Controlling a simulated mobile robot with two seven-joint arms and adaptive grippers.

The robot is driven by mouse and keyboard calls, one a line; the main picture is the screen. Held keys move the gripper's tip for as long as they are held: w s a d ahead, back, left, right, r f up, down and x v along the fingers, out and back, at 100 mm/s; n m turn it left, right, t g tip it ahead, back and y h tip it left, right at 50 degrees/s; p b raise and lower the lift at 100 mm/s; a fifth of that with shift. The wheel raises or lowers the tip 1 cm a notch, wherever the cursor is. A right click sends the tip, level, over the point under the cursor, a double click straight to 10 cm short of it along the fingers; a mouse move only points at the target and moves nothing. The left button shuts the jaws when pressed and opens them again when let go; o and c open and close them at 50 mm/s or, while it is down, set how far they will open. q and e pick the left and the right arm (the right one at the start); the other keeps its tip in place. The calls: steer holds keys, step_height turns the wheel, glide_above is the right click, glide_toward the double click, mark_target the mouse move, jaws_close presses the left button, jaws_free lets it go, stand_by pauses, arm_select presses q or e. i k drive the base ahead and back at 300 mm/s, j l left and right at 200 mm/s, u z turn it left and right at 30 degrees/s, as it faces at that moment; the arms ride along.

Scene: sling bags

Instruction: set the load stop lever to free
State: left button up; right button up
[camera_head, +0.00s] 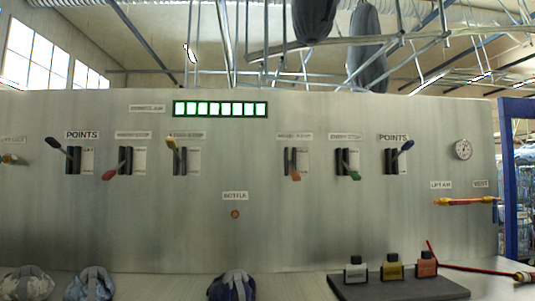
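A grey metal panel (300,240) carries a row of levers in dark slots. The small labels above most of them are too blurred to read, so I cannot tell which is the load stop lever. From left to right, a red-handled lever (109,175) points down, a yellow-handled lever (171,142) points up, an orange-red lever (296,176) points down and a green-handled lever (354,176) points down. Levers labelled POINTS, one black (53,143) at left and one dark blue (408,145) at right, point up. Neither of my grippers is in view.
A green display (220,109) sits above the levers, a gauge (463,149) at right. Several blue-grey bundles (90,284) lie along the bottom edge. A red-yellow handle (466,202) sticks out at right.

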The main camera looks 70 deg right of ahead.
mark_target(172, 145)
steer(key=z, duration=1.7)
steer(key=i+j+z, duration=0.25)
steer(key=j, duration=0.15)
steer(key=j+z, duration=0.2)
steer(key=j, duration=0.15)
steer(key=i+j+z, duration=0.1)
steer(key=j+z, duration=0.15)
steer(key=j, duration=0.2)
